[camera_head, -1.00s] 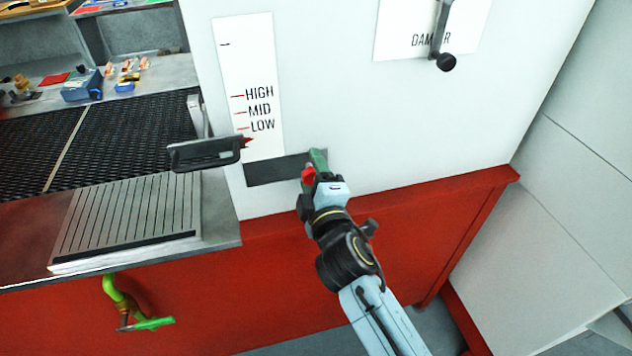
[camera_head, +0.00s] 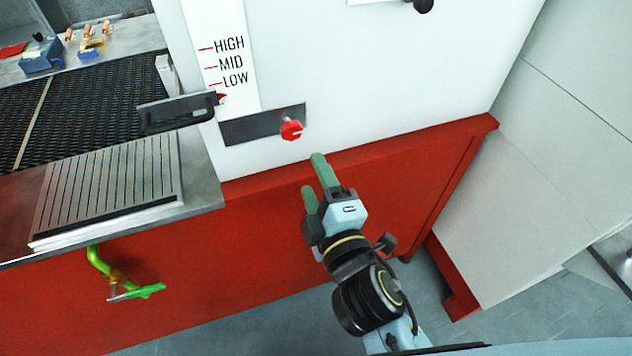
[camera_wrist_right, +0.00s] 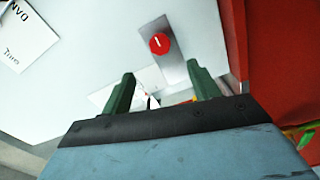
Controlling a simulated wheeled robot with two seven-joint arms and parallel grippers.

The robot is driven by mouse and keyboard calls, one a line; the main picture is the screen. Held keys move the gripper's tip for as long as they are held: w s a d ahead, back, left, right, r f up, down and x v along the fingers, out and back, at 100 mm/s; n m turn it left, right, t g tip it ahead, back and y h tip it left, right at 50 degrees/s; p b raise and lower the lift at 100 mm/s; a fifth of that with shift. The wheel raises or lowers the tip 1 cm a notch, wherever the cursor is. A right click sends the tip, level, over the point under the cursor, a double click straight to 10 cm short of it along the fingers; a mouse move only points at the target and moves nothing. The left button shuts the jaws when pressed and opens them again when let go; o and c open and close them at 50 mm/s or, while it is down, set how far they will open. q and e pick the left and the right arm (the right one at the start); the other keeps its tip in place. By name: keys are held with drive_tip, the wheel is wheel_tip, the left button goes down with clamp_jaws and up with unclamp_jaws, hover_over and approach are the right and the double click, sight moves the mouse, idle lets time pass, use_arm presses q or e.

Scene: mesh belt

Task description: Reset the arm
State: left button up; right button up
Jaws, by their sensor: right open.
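My right gripper (camera_head: 314,177) is in the middle of the head view, in front of the red lower panel and just below the red knob (camera_head: 291,129). Its two green fingers are apart with nothing between them. In the right wrist view the open fingers (camera_wrist_right: 160,92) also show, with the red knob (camera_wrist_right: 159,43) beyond them, clear of both. The knob sits on a dark plate (camera_head: 245,127) on the white machine wall. My left gripper is not in these views.
A black handle with a red pointer (camera_head: 178,112) stands by the HIGH, MID, LOW scale (camera_head: 222,60). The mesh belt (camera_head: 85,105) and a slatted plate (camera_head: 110,190) lie at left. A green valve handle (camera_head: 135,292) sticks out below. Floor is open at lower right.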

idle(0.4)
drive_tip(key=s+d+f+m+g+h, duration=0.1)
drive_tip(key=s+d+f+m+g, duration=0.15)
drive_tip(key=f, duration=0.95)
drive_tip(key=s+d+f+m+g+b, duration=0.1)
drive_tip(key=s+d+f+m+g, duration=0.15)
drive_tip(key=f, duration=1.05)
drive_tip(key=s+d+f+m+g+h, duration=0.1)
drive_tip(key=s+d+f+g, duration=0.2)
drive_tip(key=f, duration=0.9)
drive_tip(key=s+d+f+m+g+h, duration=0.1)
drive_tip(key=s+d+f+m+g, duration=0.1)
drive_tip(key=s+f, duration=0.4)
drive_tip(key=s+d+f+m+g, duration=0.3)
drive_tip(key=s+d+f, duration=0.4)
drive_tip(key=s, duration=0.5)
drive_tip(key=s+d+f+m+g+h+b, duration=0.1)
drive_tip(key=s+d+f+m+g, duration=0.2)
drive_tip(key=s, duration=0.6)
wheel_tip(320, 180, down, 4)
drive_tip(key=shift+d+r+m+h, duration=0.25)
drive_tip(key=shift+d+m+h, duration=0.05)
drive_tip(key=shift+d+m, duration=0.65)
